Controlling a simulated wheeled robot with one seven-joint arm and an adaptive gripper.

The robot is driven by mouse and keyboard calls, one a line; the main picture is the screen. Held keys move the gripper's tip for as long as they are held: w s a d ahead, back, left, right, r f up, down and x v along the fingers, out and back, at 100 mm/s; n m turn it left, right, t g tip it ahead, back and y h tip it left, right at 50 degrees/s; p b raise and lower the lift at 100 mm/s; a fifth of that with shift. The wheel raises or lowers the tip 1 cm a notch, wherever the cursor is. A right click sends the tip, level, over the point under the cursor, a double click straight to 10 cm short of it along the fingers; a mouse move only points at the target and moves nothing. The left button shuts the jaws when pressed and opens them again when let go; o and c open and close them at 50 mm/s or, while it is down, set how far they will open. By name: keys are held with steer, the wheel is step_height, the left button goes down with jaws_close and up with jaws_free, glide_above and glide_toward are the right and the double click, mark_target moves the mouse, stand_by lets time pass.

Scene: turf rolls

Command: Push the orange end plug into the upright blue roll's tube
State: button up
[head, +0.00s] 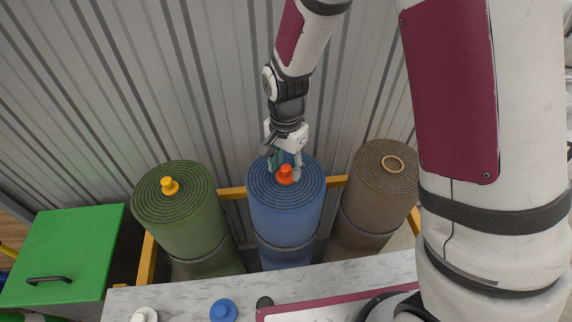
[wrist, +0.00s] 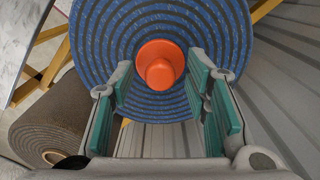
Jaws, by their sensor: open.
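The blue roll (head: 262,200) stands upright in the middle of three rolls. The orange end plug (head: 285,176) sits knob-up at the centre of its top, covering the tube mouth. I cannot tell whether its flange is flush with the roll. My gripper (head: 284,166) is just above the plug, fingers pointing down. In the wrist view, the gripper (wrist: 161,84) is open, with its green-padded fingers apart. The orange plug (wrist: 160,66) shows between and beyond them, with clear gaps on both sides. The blue roll's spiral top (wrist: 225,30) fills the background.
A green roll (head: 175,215) with a yellow plug (head: 169,186) stands left. A brown roll (head: 385,180) with an open tube stands right. A marble table (head: 180,298) in front holds a blue plug (head: 223,311) and white plug (head: 144,315). Ribbed wall (head: 130,90) behind; green lid (head: 65,245) left.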

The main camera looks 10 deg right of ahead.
mark_target(286, 167)
step_height(286, 167, up, 12)
stand_by(0.4)
steer(key=shift+f, duration=0.1)
stand_by(0.3)
steer(key=s+d+r+n+t, duration=0.2)
steer(key=s+d+r+n, duration=0.35)
steer(key=r, duration=0.55)
steer(key=s+d+r+n+t, duration=0.1)
steer(key=s+d+r, duration=0.1)
steer(key=s, duration=0.4)
steer(key=s+d+r+n+t, duration=0.2)
steer(key=s+d+r, duration=0.1)
steer(key=s+d, duration=0.2)
steer(key=shift+s+r+t, duration=0.3)
steer(key=shift+s, duration=0.7)
steer(key=shift+n, duration=0.25)
steer(key=shift+c, duration=0.3)
